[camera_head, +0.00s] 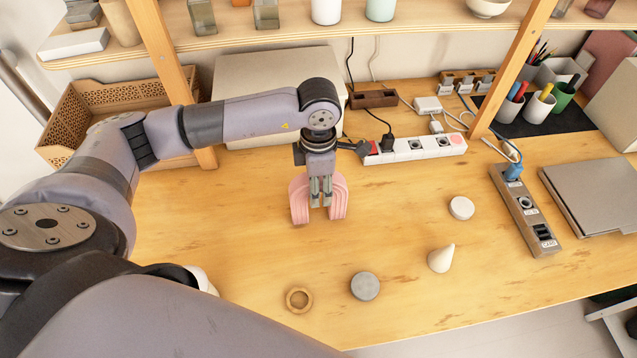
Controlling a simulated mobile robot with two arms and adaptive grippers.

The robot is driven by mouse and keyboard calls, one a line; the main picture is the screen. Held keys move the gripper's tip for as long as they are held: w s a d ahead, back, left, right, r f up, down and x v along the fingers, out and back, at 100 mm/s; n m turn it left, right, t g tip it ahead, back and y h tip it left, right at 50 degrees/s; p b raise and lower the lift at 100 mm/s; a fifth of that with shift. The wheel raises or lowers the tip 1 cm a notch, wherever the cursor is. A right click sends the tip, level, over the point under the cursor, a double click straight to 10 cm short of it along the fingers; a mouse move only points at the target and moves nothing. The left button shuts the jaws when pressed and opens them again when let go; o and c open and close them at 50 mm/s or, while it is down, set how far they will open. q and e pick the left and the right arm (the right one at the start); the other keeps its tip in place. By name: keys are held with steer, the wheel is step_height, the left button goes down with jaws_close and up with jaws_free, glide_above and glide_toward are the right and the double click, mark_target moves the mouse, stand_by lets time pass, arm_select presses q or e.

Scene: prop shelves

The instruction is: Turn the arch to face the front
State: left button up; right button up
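The pink arch (299,200) is on the wooden table near the middle of the head view. Its two legs show left and right, with its opening toward the camera. My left gripper (320,192) points down over the middle of the arch. Its two narrow fingers are close together, between the two visible legs in the picture, and cover part of the crown and opening. I cannot tell whether the fingers press on the arch. My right gripper is not in view.
A white power strip (415,149) lies behind the arch. A second strip (526,212) and laptop (594,192) are far right. Shelf posts (512,68) rise behind.

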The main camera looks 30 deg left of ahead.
arm_select(q)
steer(key=shift+o, duration=0.2)
step_height(320, 180, up, 12)
steer(key=shift+f, duration=0.1)
stand_by(0.5)
